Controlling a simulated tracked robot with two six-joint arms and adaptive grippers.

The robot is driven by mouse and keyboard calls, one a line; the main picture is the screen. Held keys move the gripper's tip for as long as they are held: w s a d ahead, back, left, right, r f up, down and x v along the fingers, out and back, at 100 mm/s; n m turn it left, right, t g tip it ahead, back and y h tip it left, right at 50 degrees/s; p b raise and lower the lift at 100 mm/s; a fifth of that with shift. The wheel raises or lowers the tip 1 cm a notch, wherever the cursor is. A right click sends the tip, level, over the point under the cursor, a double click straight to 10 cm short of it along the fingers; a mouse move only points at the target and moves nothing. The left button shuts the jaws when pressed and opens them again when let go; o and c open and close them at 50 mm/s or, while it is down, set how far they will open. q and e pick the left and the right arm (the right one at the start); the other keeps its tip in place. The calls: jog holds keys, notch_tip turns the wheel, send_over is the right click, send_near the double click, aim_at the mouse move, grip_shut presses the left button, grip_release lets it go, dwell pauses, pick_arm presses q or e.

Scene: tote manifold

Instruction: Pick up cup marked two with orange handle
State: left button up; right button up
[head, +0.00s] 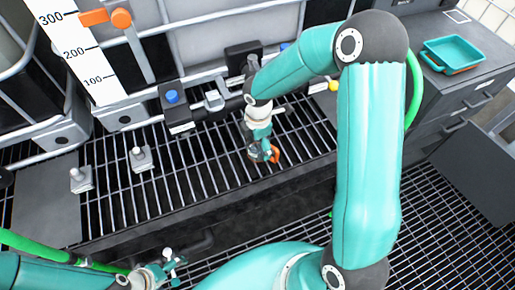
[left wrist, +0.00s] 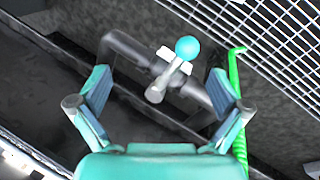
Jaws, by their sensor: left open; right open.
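A small cup (head: 253,154) with an orange handle (head: 274,155) stands on the grating in the middle of the head view. My right gripper (head: 265,151) is open, right at the cup, and partly covers it. I cannot tell whether the fingers touch it, and no marking on the cup is readable. My left gripper (head: 174,270) is open at the bottom left of the head view, away from the cup. In the left wrist view my left gripper (left wrist: 158,92) has its fingers wide apart with nothing held between them.
White tanks stand behind the grating, with a black pipe and a blue-knobbed block (head: 173,97). A teal tray (head: 453,54) lies on the right cabinet. A blue-ball valve (left wrist: 187,48) shows in the left wrist view.

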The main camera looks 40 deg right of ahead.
jog(key=shift+f, duration=0.15)
jog(key=c, duration=1.2)
jog(key=shift+r, duration=0.2)
jog(key=shift+c, duration=0.2)
